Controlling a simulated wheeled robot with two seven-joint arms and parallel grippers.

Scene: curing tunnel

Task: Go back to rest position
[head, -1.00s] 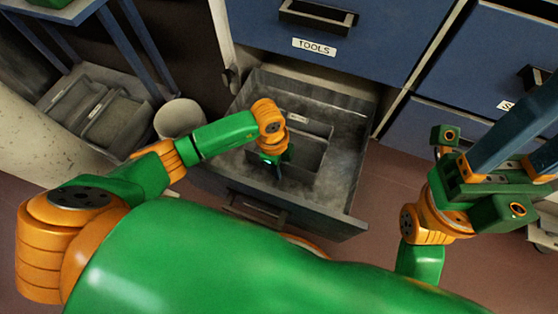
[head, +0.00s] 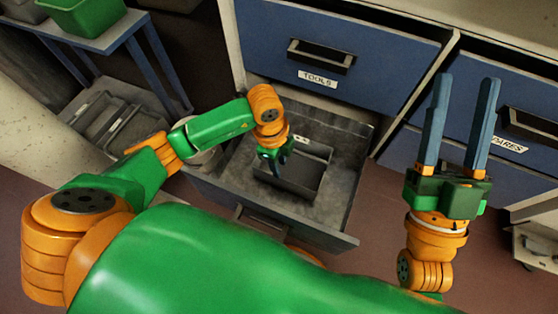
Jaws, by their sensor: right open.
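My left arm comes in from the left and its gripper (head: 274,160) points down into the open lower drawer (head: 340,190). The gripper is over a grey bin (head: 295,182) inside the drawer; its small dark fingers are partly hidden, and I cannot tell whether they are open or touch the bin. My right gripper (head: 466,88) is raised at the right with two long blue fingers pointing up, spread apart with nothing between them.
A shut blue drawer labelled TOOLS (head: 335,50) is above the open one. Another blue drawer, its label partly hidden (head: 505,144), stands behind my right gripper. A blue-legged table (head: 110,35) holds a green bin (head: 85,15). Grey trays (head: 115,125) lie lower left.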

